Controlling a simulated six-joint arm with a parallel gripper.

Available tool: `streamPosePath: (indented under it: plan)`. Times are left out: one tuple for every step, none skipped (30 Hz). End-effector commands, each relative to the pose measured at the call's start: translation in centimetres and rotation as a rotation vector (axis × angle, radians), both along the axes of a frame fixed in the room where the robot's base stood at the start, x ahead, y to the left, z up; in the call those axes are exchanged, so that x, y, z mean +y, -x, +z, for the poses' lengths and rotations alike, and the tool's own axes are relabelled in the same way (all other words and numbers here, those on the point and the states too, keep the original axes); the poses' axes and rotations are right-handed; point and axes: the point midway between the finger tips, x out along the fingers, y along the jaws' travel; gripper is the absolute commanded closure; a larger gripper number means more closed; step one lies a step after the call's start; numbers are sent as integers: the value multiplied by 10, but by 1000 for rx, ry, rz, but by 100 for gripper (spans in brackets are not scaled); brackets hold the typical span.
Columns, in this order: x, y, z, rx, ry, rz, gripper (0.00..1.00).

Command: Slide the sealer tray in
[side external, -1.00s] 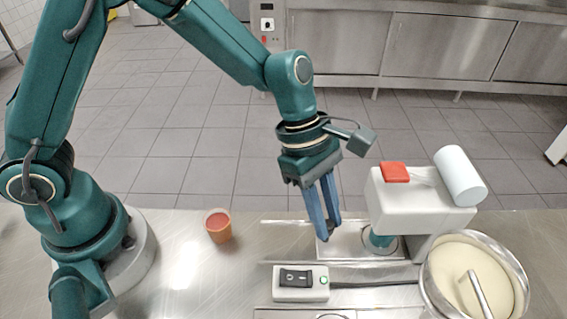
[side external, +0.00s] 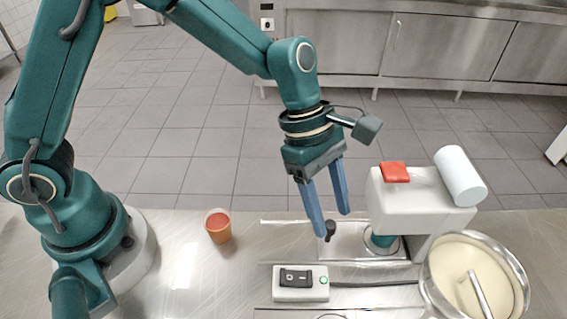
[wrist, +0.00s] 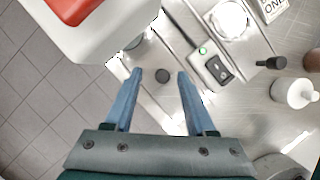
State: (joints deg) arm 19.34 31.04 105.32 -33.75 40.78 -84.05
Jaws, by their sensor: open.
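The sealer (side external: 420,200) is a white machine with a red block on top and a white roll behind it. It also shows at the upper left of the wrist view (wrist: 105,40). The metal sealer tray (side external: 350,250) lies low at its base, with a dark upright knob (side external: 330,229) near its left end. A teal round part (side external: 380,240) sits under the sealer head. My gripper (side external: 334,224) is open, its blue fingers pointing down at the knob. In the wrist view the knob (wrist: 162,76) shows between the fingertips, apart from both; their exact height over it is unclear.
A switch box (side external: 300,283) with a green light stands in front of the tray, its cable running right. An orange cup (side external: 218,226) stands to the left. A bowl of cream-coloured mix (side external: 450,270) with a utensil is at the right. The counter (side external: 185,265) between cup and base is clear.

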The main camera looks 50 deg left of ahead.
Motion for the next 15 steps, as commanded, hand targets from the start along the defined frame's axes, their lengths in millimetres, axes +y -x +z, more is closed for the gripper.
streamPosePath:
  plan:
    - [3,-2,8,-7,1,2,44]
    - [5,-2,13,-7,1,3,44]
    - [7,-2,17,-8,1,2,44]
    - [8,-2,21,-8,1,2,44]
    - [10,-2,24,-8,2,2,44]
    - [11,-2,28,-6,2,3,44]
    - [12,-1,30,-6,1,3,44]
    - [13,-1,32,-6,1,2,44]
    - [14,-1,34,-6,0,1,44]
    - [14,-1,34,-6,0,2,44]
    - [14,-1,35,-5,0,2,44]
    - [14,-1,35,-4,-1,2,44]
    - [14,-1,35,-4,-1,2,44]
    - [14,0,35,-4,-1,2,44]
    - [14,0,35,-3,-1,1,44]
